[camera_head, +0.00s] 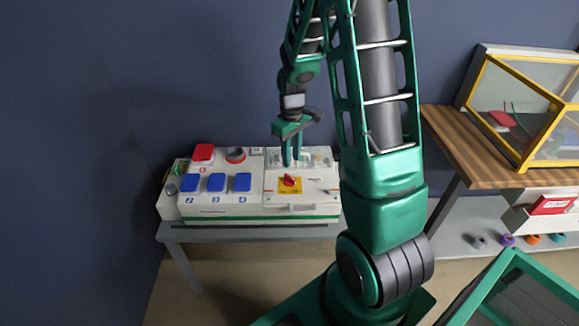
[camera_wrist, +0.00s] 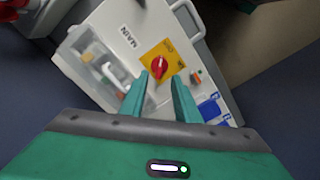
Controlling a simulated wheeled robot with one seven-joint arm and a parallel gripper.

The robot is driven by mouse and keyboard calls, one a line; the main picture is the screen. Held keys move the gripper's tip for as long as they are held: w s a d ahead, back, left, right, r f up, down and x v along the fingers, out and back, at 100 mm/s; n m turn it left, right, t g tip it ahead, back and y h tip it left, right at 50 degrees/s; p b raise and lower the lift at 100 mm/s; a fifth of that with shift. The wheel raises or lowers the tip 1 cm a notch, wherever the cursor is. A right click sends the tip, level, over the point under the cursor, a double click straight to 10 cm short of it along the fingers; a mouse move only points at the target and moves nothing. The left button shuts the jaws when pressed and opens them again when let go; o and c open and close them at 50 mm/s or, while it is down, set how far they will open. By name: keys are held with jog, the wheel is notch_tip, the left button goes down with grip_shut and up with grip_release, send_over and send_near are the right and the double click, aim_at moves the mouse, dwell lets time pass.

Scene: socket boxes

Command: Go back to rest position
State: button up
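My gripper (camera_head: 291,153) hangs over the right part of a white socket box in the head view, fingers pointing down. In the wrist view my gripper (camera_wrist: 161,93) has its two teal fingers apart, with nothing held between them. The white socket box (camera_head: 240,203) stands on a grey table. A red rotary switch on a yellow plate (camera_head: 290,185) sits on its right section, just below the fingers in the picture. The same red switch (camera_wrist: 158,67) shows in the wrist view beyond the fingertips, near a "MAIN" label. I cannot tell whether the fingers touch the box.
A wooden table (camera_head: 475,165) with a yellow-framed clear case (camera_head: 530,108) stands at right. Small coloured rings (camera_head: 508,240) lie on the shelf below.

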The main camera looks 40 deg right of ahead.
jog(key=shift+r, duration=0.8)
jog(key=s+a+r+m, duration=0.1)
jog(key=s+r+m, duration=0.3)
jog(key=s, duration=1)
jog(key=s+a+r+m, duration=0.2)
jog(key=s+r+m, duration=0.2)
jog(key=s+r, duration=0.7)
jog(key=s, duration=0.3)
jog(key=shift+s+m, duration=0.15)
jog(key=shift+m, duration=0.25)
